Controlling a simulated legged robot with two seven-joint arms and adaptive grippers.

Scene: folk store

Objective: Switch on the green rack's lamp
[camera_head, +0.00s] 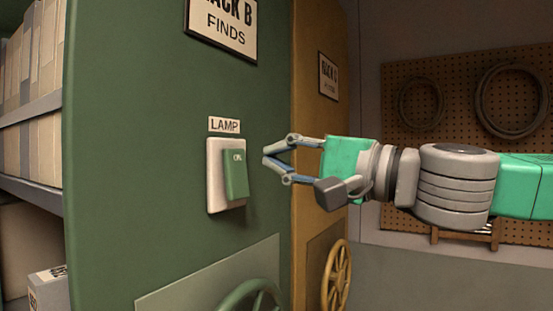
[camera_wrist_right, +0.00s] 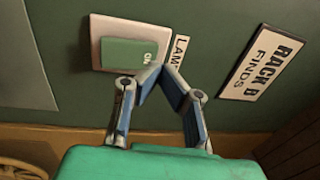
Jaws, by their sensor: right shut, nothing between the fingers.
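The lamp switch is a green rocker (camera_head: 236,174) on a white plate (camera_head: 212,185), under a LAMP label (camera_head: 224,125) on the green rack's end panel (camera_head: 130,150). The rocker stands proud of its plate at the lower end, and "ON" is printed near its top. My right gripper (camera_head: 266,166) is shut and empty, just right of the rocker, with a small gap in the head view. In the right wrist view the closed fingertips (camera_wrist_right: 158,68) overlap the lower right of the green rocker (camera_wrist_right: 125,52); contact cannot be told. My left gripper is not in view.
A green handwheel (camera_head: 252,298) is below the switch. A yellow rack (camera_head: 312,190) with a yellow handwheel (camera_head: 337,278) stands just behind the green one. Shelves of boxes (camera_head: 30,95) are at left. A pegboard (camera_head: 460,90) with coiled hoops hangs at the back right.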

